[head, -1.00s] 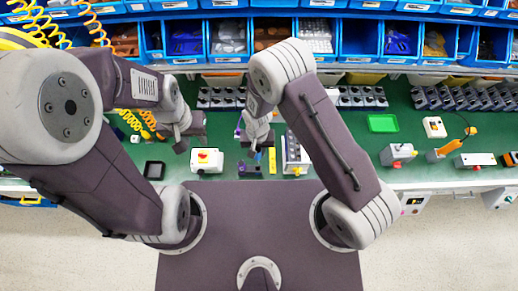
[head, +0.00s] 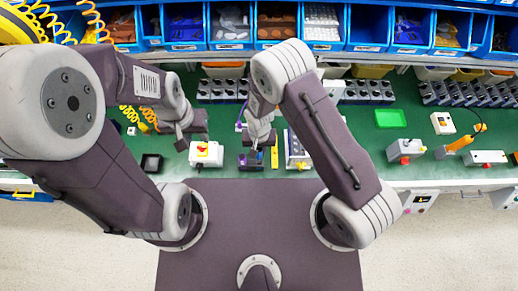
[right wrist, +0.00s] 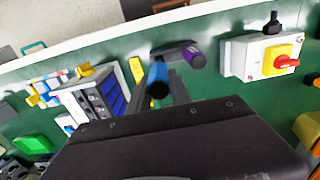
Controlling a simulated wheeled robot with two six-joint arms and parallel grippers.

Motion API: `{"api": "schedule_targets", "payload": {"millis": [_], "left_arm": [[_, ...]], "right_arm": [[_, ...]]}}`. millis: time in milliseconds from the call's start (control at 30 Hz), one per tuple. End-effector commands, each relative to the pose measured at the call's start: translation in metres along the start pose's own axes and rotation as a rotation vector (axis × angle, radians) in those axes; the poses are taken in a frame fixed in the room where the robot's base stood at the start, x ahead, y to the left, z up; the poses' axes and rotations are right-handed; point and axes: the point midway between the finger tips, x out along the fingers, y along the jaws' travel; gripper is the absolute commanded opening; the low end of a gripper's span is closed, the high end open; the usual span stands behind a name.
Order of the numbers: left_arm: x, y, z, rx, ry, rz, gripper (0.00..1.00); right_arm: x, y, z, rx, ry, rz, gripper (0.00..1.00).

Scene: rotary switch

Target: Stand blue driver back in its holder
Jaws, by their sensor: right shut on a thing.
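The blue driver (right wrist: 158,82) is between the fingers of my right gripper (right wrist: 165,95); its round blue handle end faces the wrist camera. In the head view my right gripper (head: 256,145) is low over the bench's front part. The dark holder (right wrist: 176,50) lies just beyond the blue driver in the wrist view, with a purple-handled driver (right wrist: 195,60) in it. The wrist view does not show whether the blue driver's tip is in the holder or above it. My left gripper (head: 190,134) is over the bench to the left; its finger gap is not clear.
A white switch box with a red and yellow knob (head: 206,153) stands left of the holder. A yellow strip (head: 275,157) and a grey-white module (head: 297,150) are close on the right. A black tray (head: 151,163) lies farther left. Blue bins (head: 372,28) line the back.

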Motion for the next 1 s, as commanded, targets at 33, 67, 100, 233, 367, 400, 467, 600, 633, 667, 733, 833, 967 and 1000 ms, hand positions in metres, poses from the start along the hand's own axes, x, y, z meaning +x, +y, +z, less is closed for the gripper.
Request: {"api": "schedule_targets", "payload": {"millis": [33,67,100,233,367,400,467,600,633,667,733,833,967,1000], "left_arm": [[0.001,0.0,0.0,0.0,0.0,0.0,0.36],[0.0,0.0,0.0,0.0,0.0,0.0,0.36],[0.0,0.0,0.0,0.0,0.0,0.0,0.36],[0.0,0.0,0.0,0.0,0.0,0.0,0.36],[0.001,0.0,0.0,0.0,0.0,0.0,0.36],[0.001,0.0,0.0,0.0,0.0,0.0,0.36],[0.001,0.0,0.0,0.0,0.0,0.0,0.36],[0.002,0.0,0.0,0.0,0.0,0.0,0.36],[0.003,0.0,0.0,0.0,0.0,0.0,0.36],[0.004,0.0,0.0,0.0,0.0,0.0,0.36],[0.005,0.0,0.001,0.0,0.0,0.0,0.36],[0.008,0.0,0.001,0.0,0.0,0.0,0.36],[0.011,0.0,0.001,0.0,0.0,0.0,0.36],[0.012,0.0,0.001,0.0,0.0,0.0,0.36]], "right_arm": [[0.0,0.0,0.0,0.0,0.0,0.0,0.0],[0.0,0.0,0.0,0.0,0.0,0.0,0.0],[0.0,0.0,0.0,0.0,0.0,0.0,0.0],[0.0,0.0,0.0,0.0,0.0,0.0,0.0],[0.0,0.0,0.001,0.0,0.0,0.0,0.0],[0.0,0.0,0.001,0.0,0.0,0.0,0.0],[0.0,0.0,0.001,0.0,0.0,0.0,0.0],[0.001,0.0,0.001,0.0,0.0,0.0,0.0],[0.002,0.0,0.001,0.0,0.0,0.0,0.0],[0.003,0.0,0.001,0.0,0.0,0.0,0.0],[0.005,0.0,0.001,0.0,0.0,0.0,0.0],[0.009,0.0,0.001,0.0,0.0,0.0,0.0],[0.013,0.0,0.001,0.0,0.0,0.0,0.0],[0.014,0.0,0.001,0.0,0.0,0.0,0.0]]}}
